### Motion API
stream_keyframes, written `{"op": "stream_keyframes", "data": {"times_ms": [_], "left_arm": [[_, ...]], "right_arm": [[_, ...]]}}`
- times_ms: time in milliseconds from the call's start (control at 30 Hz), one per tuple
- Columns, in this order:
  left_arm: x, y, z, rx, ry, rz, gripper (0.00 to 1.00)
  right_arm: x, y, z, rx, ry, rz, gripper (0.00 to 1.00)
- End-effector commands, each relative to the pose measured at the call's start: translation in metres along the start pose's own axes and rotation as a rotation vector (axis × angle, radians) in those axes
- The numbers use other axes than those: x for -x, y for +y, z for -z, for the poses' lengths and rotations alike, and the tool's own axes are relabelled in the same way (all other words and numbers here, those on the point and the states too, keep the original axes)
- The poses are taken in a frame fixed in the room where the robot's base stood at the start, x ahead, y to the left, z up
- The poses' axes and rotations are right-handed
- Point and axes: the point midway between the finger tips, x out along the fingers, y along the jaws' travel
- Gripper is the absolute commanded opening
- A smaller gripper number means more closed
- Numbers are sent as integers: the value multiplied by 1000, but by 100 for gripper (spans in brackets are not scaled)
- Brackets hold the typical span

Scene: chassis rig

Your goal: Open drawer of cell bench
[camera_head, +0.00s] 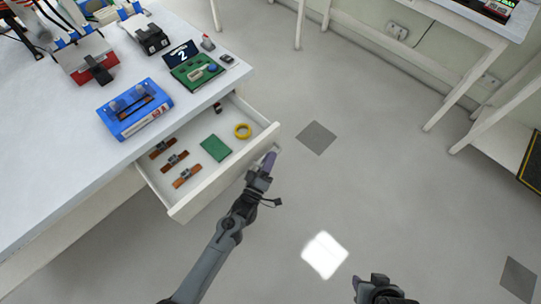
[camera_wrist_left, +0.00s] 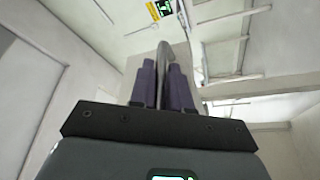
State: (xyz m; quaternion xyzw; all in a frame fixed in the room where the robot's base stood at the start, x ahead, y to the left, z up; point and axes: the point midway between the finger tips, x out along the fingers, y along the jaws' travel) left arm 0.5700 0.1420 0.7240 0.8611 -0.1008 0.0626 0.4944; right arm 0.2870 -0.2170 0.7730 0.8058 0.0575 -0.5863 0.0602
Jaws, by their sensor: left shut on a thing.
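The white drawer (camera_head: 222,176) of the cell bench (camera_head: 60,160) stands pulled out, with its contents showing from above. My left gripper (camera_head: 269,160) is at the outer face of the drawer front, towards its right end. In the left wrist view, the purple fingers (camera_wrist_left: 163,82) are shut on the grey drawer handle (camera_wrist_left: 165,57), one on each side. The handle is mostly hidden in the head view. My right gripper (camera_head: 371,283) is at the bottom edge of the head view, away from the drawer, and its jaw opening cannot be made out.
A blue tray (camera_head: 135,110) and a green board with a card (camera_head: 193,68) are on the bench top. The floor to the right is clear.

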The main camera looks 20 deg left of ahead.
Motion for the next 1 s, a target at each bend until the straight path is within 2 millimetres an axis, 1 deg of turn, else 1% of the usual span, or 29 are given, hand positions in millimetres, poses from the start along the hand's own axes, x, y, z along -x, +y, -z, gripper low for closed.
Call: {"op": "stream_keyframes", "data": {"times_ms": [233,267,300,567,667,767,833,1000], "left_arm": [[0,0,0,0,1,-1,0],[0,0,0,0,1,-1,22],[0,0,0,0,1,-1,23],[0,0,0,1,0,0,23],[4,0,0,0,0,0,23],[13,0,0,0,0,1,23],[23,0,0,0,-1,1,23],[53,1,0,0,-2,2,23]], "right_arm": [[0,1,0,3,-1,-3,43],[0,1,0,4,-1,-4,43],[0,2,0,5,-1,-5,43],[0,2,-1,7,-2,-7,43],[1,2,0,7,-2,-7,43],[3,2,1,7,-1,-6,43],[5,2,1,6,-1,-6,43],[11,2,3,4,-1,-4,43]]}}
